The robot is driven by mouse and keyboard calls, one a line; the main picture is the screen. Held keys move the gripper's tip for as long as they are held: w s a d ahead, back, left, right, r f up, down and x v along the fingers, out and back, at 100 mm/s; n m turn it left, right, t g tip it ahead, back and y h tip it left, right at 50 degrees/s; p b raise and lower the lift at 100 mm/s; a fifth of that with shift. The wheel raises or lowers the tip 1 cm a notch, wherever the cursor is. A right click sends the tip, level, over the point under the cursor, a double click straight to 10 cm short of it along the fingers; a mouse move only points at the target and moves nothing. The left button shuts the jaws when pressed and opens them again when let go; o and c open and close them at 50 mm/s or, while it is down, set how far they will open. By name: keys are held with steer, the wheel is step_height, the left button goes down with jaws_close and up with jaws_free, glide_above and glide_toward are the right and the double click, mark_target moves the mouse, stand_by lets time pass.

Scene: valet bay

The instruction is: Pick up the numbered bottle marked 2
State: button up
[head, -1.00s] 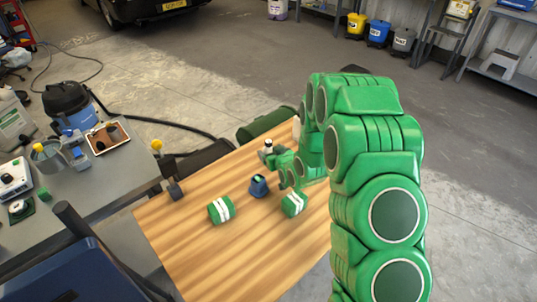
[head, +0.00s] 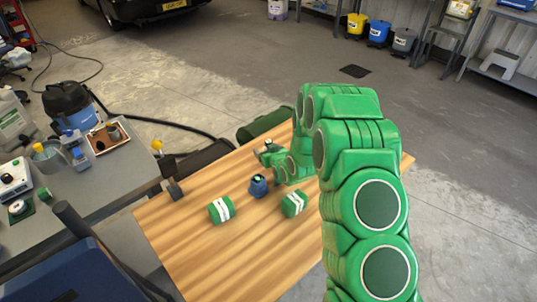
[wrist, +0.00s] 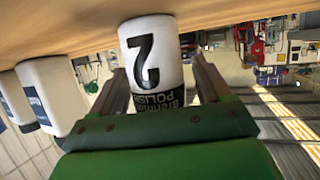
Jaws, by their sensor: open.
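More white bottles (wrist: 47,85) stand to the left in the wrist view. The table's near part is clear.

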steer(key=c, duration=1.1)
steer(key=shift+r, duration=0.2)
